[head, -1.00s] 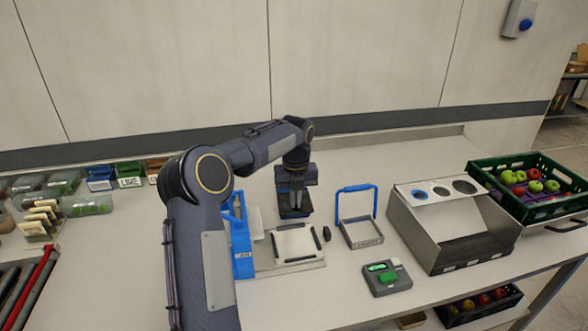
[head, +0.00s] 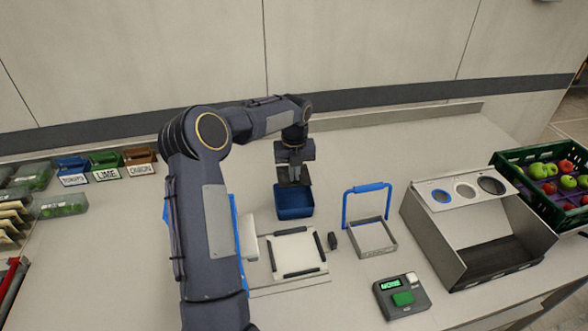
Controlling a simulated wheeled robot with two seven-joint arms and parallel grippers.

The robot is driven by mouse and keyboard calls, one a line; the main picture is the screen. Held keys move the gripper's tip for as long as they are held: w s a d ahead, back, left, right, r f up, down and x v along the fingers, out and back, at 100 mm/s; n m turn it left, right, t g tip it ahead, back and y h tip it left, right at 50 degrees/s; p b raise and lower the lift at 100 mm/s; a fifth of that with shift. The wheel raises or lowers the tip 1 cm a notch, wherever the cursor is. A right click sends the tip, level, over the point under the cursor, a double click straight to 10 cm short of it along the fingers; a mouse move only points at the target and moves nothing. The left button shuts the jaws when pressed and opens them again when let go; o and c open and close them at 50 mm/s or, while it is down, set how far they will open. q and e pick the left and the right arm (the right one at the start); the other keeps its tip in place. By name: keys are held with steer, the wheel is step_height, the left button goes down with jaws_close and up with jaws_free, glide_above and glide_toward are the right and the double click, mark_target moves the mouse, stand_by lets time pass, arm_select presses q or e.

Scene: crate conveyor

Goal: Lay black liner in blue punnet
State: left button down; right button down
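The blue punnet (head: 294,211) stands upright on the table behind the white scale-like plate, and its visible inside looks blue. My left gripper (head: 293,172) is just above the back of the punnet, pointing down. A dark flat piece that looks like the black liner (head: 294,181) is at its fingertips, above the punnet and partly over its back rim. The fingers look closed on it, though they are small and dark. My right gripper is not in view.
A white plate with black bars (head: 297,252) lies in front of the punnet. A grey frame with blue handle (head: 372,238), a grey box with green button (head: 402,298) and a metal holed stand (head: 430,232) are to the right. Labelled bins (head: 107,170) stand at the left.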

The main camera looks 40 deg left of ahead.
arm_select(q)
step_height(320, 180, down, 2)
steer(key=shift+w+a+f, duration=0.1)
steer(key=shift+w+a, duration=0.05)
steer(key=shift+f+b, duration=0.45)
steer(key=shift+f, duration=2.5)
steer(key=c, duration=1.6)
jaws_free()
